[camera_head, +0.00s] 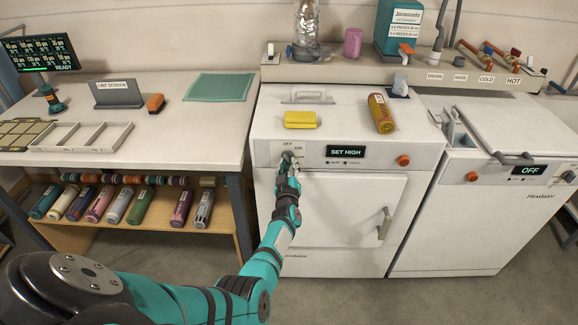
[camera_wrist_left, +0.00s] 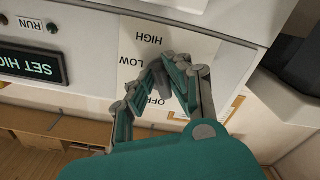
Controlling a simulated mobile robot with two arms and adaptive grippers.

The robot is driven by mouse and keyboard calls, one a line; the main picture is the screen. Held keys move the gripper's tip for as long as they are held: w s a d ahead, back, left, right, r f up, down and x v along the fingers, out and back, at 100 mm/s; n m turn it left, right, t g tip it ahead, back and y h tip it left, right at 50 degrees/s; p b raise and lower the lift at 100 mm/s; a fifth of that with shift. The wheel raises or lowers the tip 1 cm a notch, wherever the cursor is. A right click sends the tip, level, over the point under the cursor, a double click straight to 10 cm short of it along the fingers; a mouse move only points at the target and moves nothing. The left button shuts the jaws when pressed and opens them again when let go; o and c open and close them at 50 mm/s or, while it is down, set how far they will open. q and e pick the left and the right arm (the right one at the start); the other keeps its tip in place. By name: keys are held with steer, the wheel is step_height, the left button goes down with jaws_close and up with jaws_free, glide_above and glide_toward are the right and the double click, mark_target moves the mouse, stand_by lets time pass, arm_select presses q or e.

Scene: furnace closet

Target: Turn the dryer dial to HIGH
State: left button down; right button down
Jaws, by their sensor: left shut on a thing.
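The dryer (camera_head: 350,205) is the white machine in the middle of the head view. Its display (camera_head: 345,151) reads SET HIGH, and part of that display (camera_wrist_left: 32,65) shows in the wrist view. The dial (camera_head: 287,154) is a small grey knob on a pale plate at the left of the front panel. The plate (camera_wrist_left: 128,45) shows HIGH, LOW and OFF upside down in the wrist view. My left gripper (camera_head: 288,161) is shut on the dial, its fingertips (camera_wrist_left: 173,60) close to the panel. The fingers hide much of the dial, so I cannot tell its exact setting.
An orange-red button (camera_head: 403,160) is at the panel's right. The washer (camera_head: 460,215) reads OFF. A counter (camera_head: 170,145) with bottles beneath stands at the left.

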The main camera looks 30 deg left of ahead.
arm_select(q)
steer(key=shift+f, duration=0.15)
steer(key=c, duration=1.3)
jaws_free()
step_height(320, 180, up, 10)
steer(key=shift+r, duration=0.15)
